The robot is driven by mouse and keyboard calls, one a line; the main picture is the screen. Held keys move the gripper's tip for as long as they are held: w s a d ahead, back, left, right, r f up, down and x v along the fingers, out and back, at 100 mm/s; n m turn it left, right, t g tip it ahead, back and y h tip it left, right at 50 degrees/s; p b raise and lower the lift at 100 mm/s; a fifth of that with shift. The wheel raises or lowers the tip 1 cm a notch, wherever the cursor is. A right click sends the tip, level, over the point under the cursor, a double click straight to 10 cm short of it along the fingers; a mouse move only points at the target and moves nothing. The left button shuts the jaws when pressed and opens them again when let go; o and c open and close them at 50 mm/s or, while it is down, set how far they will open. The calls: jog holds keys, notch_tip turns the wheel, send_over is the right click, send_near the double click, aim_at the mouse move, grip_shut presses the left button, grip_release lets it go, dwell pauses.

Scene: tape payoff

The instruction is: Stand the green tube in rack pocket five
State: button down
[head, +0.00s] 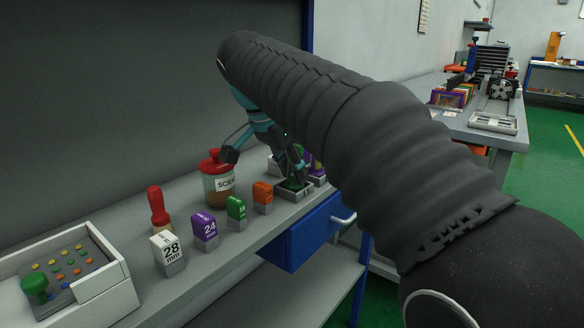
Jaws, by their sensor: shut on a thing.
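My gripper (294,170), teal and black, reaches down at the middle of the bench, partly hidden behind my dark ribbed arm. Its fingers are shut on a green thing (292,184), which I take to be the green tube. Only a small part of the green shows, low between the fingers, at a small grey box-like holder (294,195) with a dark mark on its front. I cannot tell whether it rests on the holder's bottom or how upright it is. A purple thing (318,170) stands just right of the fingers. Pocket numbers are not readable.
A red-lidded jar (218,184) stands left of the gripper. Labelled blocks line the bench front: white (169,253), purple (205,230), green (236,211), orange (263,197). A red-handled tool (158,208) and a white tray (118,287) are at left. A blue drawer (300,235) hangs below.

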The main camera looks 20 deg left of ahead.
jog(key=shift+f, duration=0.15)
jog(key=c, duration=1.1)
grip_release()
jog(key=shift+p+v, duration=2.45)
jog(key=shift+v, duration=0.5)
jog(key=v, duration=0.5)
